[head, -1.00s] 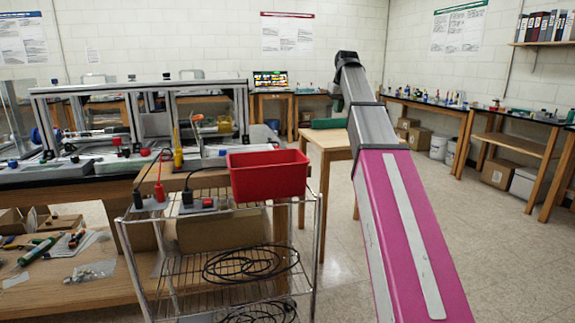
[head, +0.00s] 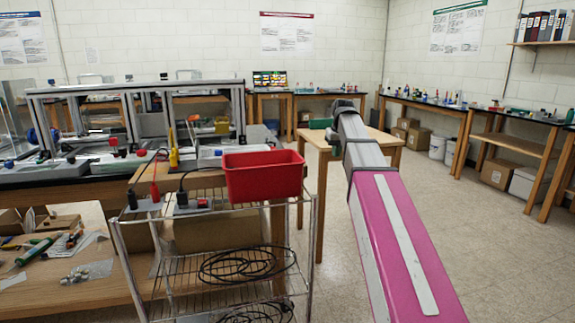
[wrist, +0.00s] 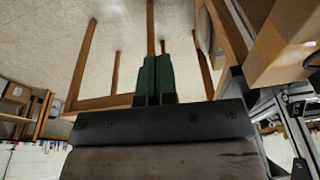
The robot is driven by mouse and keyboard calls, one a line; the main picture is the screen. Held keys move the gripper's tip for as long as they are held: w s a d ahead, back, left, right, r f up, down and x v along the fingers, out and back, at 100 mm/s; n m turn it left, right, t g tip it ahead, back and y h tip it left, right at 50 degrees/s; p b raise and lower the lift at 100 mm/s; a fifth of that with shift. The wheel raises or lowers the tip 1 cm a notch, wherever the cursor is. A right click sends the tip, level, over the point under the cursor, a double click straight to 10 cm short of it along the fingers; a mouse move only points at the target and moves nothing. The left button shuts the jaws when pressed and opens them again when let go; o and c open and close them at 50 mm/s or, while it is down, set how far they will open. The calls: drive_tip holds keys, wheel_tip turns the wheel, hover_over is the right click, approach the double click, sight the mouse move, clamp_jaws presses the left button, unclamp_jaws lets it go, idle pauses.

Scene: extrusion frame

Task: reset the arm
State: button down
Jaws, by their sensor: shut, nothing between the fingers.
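My gripper (wrist: 156,62) shows in the wrist view, its two green fingers side by side and closed, with nothing held. The fingers point over pale floor and wooden table legs. In the head view my pink and grey arm reaches forward from the lower right, its dark far end over the wooden table (head: 377,139). The gripper is mostly hidden there behind the arm; I cannot tell its fingers clearly.
A red bin (head: 263,175) sits on a wire cart (head: 222,271) left of my arm. An extrusion frame (head: 140,87) stands on the left bench. Cardboard boxes (head: 497,173) lie under the right-hand benches. The floor on the right is clear.

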drive_tip(key=s+f+m+g, duration=0.1)
drive_tip(key=s+f, duration=0.4)
drive_tip(key=f, duration=0.7)
drive_tip(key=s+f, duration=0.6)
drive_tip(key=f, duration=0.6)
drive_tip(key=s+f+m+g, duration=0.1)
drive_tip(key=s+f, duration=1.5)
drive_tip(key=shift+a+f+h, duration=0.15)
drive_tip(key=shift+f+h, duration=0.05)
drive_tip(key=shift+h, duration=0.1)
